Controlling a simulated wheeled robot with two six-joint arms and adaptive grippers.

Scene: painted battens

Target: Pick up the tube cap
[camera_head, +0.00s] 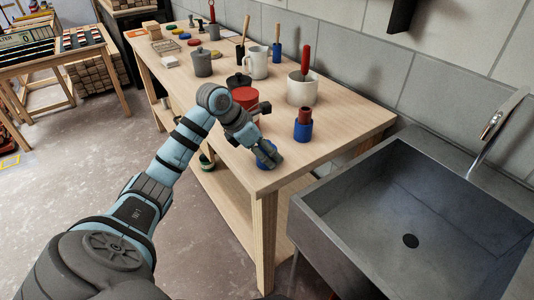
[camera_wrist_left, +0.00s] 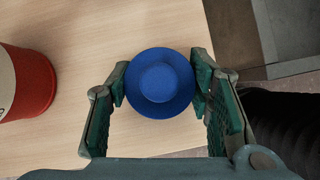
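A round blue cap (camera_wrist_left: 160,82) with a raised round middle, which I take to be the tube cap, is between the fingers of my left gripper (camera_wrist_left: 160,78) in the left wrist view. The finger pads are wide apart, one on each side, close to its rim; whether they touch it is not clear. In the head view the blue cap (camera_head: 265,160) is mostly hidden by my left gripper (camera_head: 267,152), low over the table's near corner. My right gripper is not in view.
On the wooden table (camera_head: 345,118) a blue and red tube-like piece (camera_head: 303,128) stands right of the gripper. A red container (camera_head: 245,98), a white pot (camera_head: 301,92) and a mug (camera_head: 256,65) stand behind. A metal sink (camera_head: 410,215) adjoins at right.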

